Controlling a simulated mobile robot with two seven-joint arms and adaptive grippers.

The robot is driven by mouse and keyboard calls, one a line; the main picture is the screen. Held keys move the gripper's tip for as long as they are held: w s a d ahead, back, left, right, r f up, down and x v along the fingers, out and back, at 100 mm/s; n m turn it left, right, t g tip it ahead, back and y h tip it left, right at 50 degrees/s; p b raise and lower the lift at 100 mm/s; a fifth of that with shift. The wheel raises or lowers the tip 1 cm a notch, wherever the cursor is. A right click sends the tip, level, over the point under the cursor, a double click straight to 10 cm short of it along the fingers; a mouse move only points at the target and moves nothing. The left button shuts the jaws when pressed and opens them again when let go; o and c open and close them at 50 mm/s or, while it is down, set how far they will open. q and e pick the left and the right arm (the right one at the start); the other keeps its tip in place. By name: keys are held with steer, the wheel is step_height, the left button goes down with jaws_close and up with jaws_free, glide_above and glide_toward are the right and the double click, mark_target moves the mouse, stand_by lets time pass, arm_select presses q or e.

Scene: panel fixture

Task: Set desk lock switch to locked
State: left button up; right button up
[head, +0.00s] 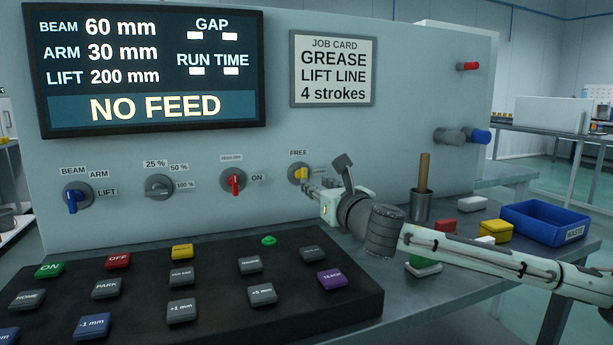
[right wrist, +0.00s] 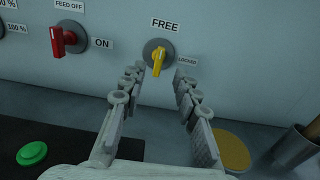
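The desk lock switch is a yellow knob (head: 300,175) on a round dark base on the panel; it also shows in the right wrist view (right wrist: 159,60). Its label FREE (right wrist: 165,24) is above it and LOCKED (right wrist: 187,60) is to its right. The yellow handle stands roughly upright, in line with FREE and not turned toward LOCKED. My right gripper (head: 313,188) is open in front of the knob. In the right wrist view its fingertips (right wrist: 160,68) are on either side of the handle, with gaps visible. My left gripper is not in view.
A red switch (head: 233,181) is to the left of the yellow knob. A black button console (head: 200,285) lies below the panel. A metal cup (head: 420,205) with a wooden handle, small blocks and a blue waste tray (head: 545,222) are on the right.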

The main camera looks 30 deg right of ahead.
mark_target(306, 176)
steer(key=x, duration=0.5)
steer(key=shift+w, duration=0.4)
steer(key=shift+c, duration=0.6)
jaws_close()
